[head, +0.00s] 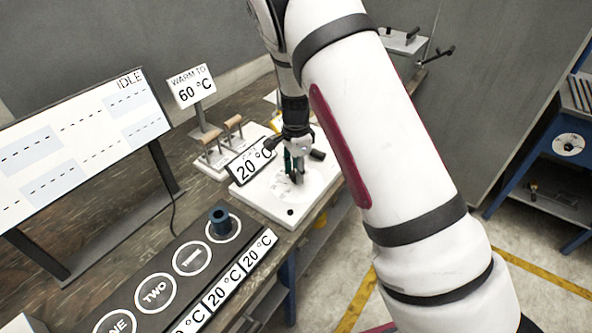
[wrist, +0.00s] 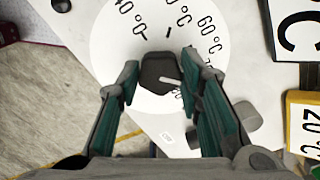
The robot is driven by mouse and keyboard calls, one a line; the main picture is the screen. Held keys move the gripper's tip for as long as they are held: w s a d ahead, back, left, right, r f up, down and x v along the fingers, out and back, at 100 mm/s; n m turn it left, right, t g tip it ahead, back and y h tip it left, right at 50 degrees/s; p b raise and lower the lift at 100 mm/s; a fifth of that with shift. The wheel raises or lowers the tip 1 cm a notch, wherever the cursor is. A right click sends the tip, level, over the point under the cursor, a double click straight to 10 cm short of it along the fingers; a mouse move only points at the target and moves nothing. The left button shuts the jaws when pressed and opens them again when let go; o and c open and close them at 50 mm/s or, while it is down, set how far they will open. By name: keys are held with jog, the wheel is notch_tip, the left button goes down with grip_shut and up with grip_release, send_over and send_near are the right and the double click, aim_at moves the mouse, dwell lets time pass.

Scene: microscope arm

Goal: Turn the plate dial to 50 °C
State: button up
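The plate dial is a pale round scale on a white plate unit (head: 262,200). In the wrist view, its dark knob (wrist: 158,68) carries a white pointer line directed to the right of the picture. The scale (wrist: 110,40) shows 40 °C and 60 °C; the label between them is partly cut off. My gripper (wrist: 160,66) is open, with one green-padded finger on each side of the knob. I cannot tell whether the fingers touch it. In the head view my gripper (head: 295,180) is down over the dial and hides the knob. The plate's display (head: 252,164) reads 20 °C.
A large screen (head: 75,145) reads IDLE. A rack with wooden handles (head: 220,140) stands behind the plate. A block with numbered circles (head: 172,275) bears a dark cylinder (head: 221,222) at front left.

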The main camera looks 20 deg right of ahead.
jog(key=shift+c, duration=0.7)
jog(key=n, duration=0.4)
jog(key=shift+b, duration=0.4)
jog(key=n+b, duration=0.1)
jog(key=n, duration=0.3)
jog(key=shift+n, duration=0.3)
jog(key=n, duration=0.4)
jog(key=shift+d+b, duration=0.1)
jog(key=shift+b, duration=0.3)
jog(key=shift+n+b, duration=0.4)
jog(key=shift+n, duration=2.1)
